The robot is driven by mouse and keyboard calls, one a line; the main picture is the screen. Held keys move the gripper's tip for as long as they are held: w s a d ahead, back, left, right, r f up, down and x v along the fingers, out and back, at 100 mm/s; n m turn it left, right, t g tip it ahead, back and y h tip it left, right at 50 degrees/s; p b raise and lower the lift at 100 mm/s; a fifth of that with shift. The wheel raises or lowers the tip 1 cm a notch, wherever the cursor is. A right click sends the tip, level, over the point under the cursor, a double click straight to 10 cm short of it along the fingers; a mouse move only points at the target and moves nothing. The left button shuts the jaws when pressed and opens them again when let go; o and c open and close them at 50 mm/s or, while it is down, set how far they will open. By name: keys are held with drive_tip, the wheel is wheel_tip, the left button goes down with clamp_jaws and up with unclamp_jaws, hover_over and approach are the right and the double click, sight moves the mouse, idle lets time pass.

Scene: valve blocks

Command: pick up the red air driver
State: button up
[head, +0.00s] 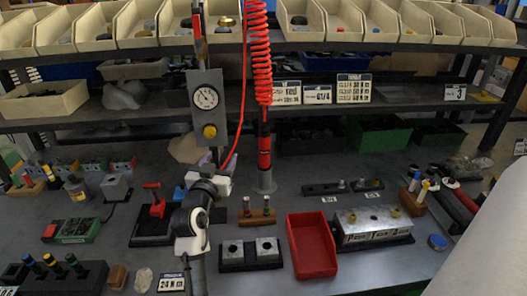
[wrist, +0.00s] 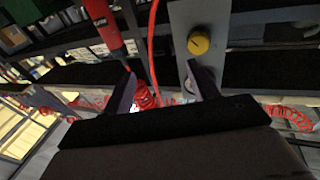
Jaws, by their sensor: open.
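In the wrist view a red cylinder (wrist: 99,22), which looks like the driver, shows at the upper left, beyond and to the left of my fingers. My gripper (wrist: 163,85) is open, with no object held between its two fingers. In the head view my arm's end is left of the driver, apart from it, in front of the gauge panel; its fingertips are hard to make out there.
The gauge panel (head: 205,95) with a yellow knob stands close behind my gripper. A thin red hose hangs between panel and driver.

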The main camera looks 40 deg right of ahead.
sight(262, 147)
drive_tip(key=d+f+g, duration=0.1)
drive_tip(key=d, duration=0.3)
drive_tip(key=d+f+m+g, duration=0.1)
drive_tip(key=d, duration=0.3)
drive_tip(key=d+f+g+h+p, duration=0.1)
drive_tip(key=d, duration=0.4)
drive_tip(key=shift+d+f+m, duration=0.1)
drive_tip(key=shift+f+m, duration=0.2)
drive_tip(key=x, duration=0.6)
drive_tip(key=shift+w, duration=0.1)
drive_tip(key=c, duration=1.2)
drive_tip(key=shift+r, duration=0.1)
clamp_jaws()
drive_tip(key=shift+r, duration=0.1)
